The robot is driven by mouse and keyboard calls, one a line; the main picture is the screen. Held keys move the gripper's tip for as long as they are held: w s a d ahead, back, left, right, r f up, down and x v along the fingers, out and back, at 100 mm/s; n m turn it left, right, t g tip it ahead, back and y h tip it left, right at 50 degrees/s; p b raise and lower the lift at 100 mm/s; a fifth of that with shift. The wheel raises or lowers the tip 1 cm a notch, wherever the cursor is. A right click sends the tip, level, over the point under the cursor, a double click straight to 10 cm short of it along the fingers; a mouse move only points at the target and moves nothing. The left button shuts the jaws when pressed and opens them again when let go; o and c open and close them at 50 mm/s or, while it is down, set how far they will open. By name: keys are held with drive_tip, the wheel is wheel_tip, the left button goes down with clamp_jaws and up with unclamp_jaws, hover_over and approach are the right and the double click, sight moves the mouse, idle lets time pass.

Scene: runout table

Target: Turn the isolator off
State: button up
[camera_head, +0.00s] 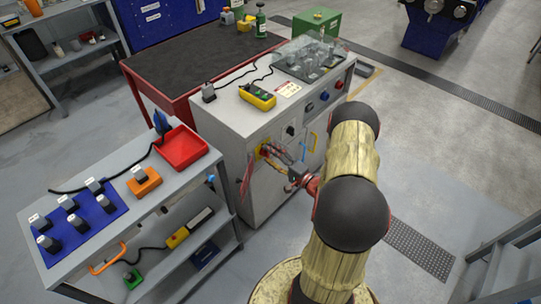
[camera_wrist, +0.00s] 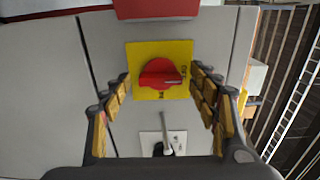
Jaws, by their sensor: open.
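The isolator is a red rotary knob (camera_wrist: 160,74) on a square yellow plate (camera_wrist: 142,50), on the grey cabinet front. Its raised handle lies roughly level in the wrist view. Small lettering sits on the plate below and right of the knob; I cannot read it surely. My gripper (camera_wrist: 159,84) is open, its padded fingers left and right of the knob and apart from it. In the head view my gripper (camera_head: 282,163) is at the cabinet front and hides most of the isolator; a bit of yellow plate (camera_head: 259,152) shows.
Below the knob in the wrist view is a pale plate with a toggle lever (camera_wrist: 165,125). A red block (camera_wrist: 155,9) is above. The grey cabinet (camera_head: 225,140) stands between a side bench with a red tray (camera_head: 180,149) and open floor.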

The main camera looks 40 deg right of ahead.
drive_tip(key=s, duration=1.2)
drive_tip(key=shift+d, duration=0.45)
